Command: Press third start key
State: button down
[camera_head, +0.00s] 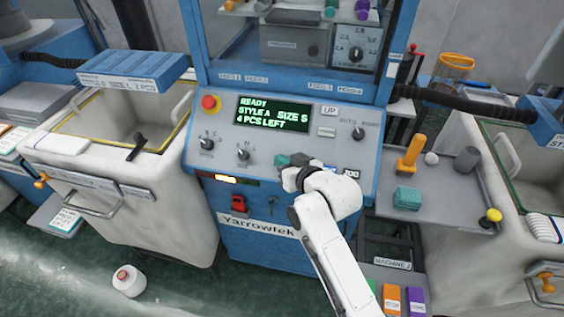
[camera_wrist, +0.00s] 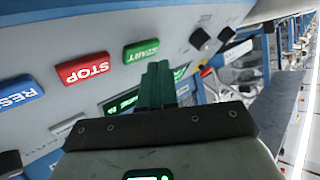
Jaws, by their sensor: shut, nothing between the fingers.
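In the wrist view, a green START key (camera_wrist: 141,51) is on a grey control panel, just above and left of my gripper's fingertips (camera_wrist: 160,68). A red STOP key (camera_wrist: 82,69) and a blue RESET key (camera_wrist: 18,92) are in line to its left. My gripper is shut and empty, its dark green fingers together, with no clear contact on the key. In the head view my gripper (camera_head: 283,160) is at the lower middle of the Yarrowtek machine's panel (camera_head: 228,138), and my wrist hides part of the key row. The display (camera_head: 272,113) reads READY, STYLE A, SIZE S, 4 PCS LEFT.
A red emergency knob (camera_head: 210,103) and black dials (camera_head: 206,143) are on the panel's left. A grey shelf (camera_head: 440,205) with an orange-handled tool (camera_head: 409,155) and a green block (camera_head: 407,198) stands right. A bin (camera_head: 110,180) is left; a yarn cone (camera_head: 128,281) is on the floor.

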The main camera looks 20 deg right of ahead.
jog(key=shift+w+d+f, duration=0.1)
jog(key=shift+w+f, duration=0.05)
jog(key=shift+f, duration=0.1)
